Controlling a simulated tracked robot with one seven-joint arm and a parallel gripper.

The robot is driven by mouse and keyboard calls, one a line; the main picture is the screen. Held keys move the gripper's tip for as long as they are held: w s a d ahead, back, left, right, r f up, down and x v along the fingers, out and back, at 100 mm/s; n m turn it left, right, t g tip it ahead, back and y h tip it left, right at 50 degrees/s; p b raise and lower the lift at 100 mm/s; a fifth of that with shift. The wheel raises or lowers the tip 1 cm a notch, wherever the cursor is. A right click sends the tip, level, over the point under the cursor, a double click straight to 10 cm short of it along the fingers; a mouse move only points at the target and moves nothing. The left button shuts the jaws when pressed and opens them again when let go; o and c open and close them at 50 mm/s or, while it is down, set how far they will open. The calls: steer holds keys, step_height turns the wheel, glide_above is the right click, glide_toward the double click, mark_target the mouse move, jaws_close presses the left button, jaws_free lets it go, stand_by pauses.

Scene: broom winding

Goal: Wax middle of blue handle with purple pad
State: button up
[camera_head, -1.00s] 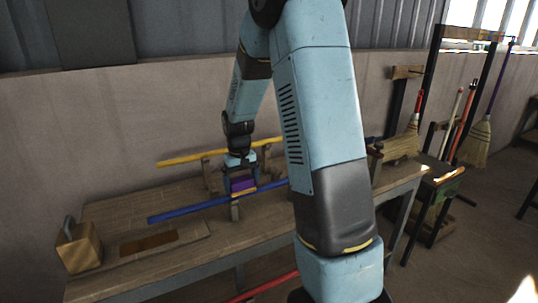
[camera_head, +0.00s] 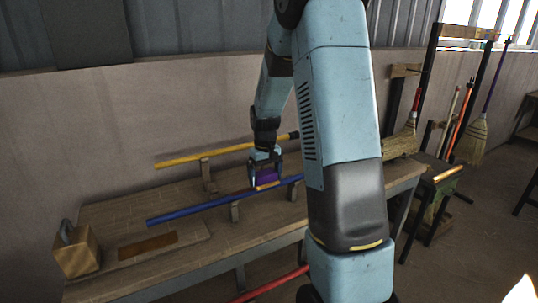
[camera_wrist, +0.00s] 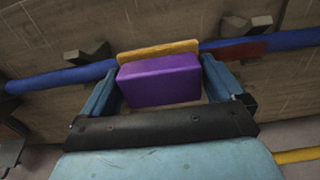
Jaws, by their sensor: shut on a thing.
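A blue handle (camera_head: 193,211) lies across wooden supports on the bench, sloping up to the right. My gripper (camera_head: 265,177) is shut on a purple pad (camera_wrist: 160,80) with a tan layer (camera_wrist: 158,50) along its far edge. In the wrist view the fingers grip the pad from both sides, and the tan layer overlaps the blue handle (camera_wrist: 62,79). In the head view the pad sits at the handle, right of the near support. Whether the tan layer presses on the handle or is just above it, I cannot tell. My arm hides the handle's right part.
A yellow handle (camera_head: 205,156) lies behind the blue one. A wooden block with a dark grip (camera_head: 76,250) and a board with a brown strip (camera_head: 147,244) are on the bench's left. A red handle (camera_head: 268,285) is below the front edge. Brooms (camera_head: 474,140) stand at right.

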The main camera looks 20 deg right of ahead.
steer(key=shift+d+r, duration=0.15)
steer(key=shift+d, duration=0.15)
steer(key=shift+r, duration=3.8)
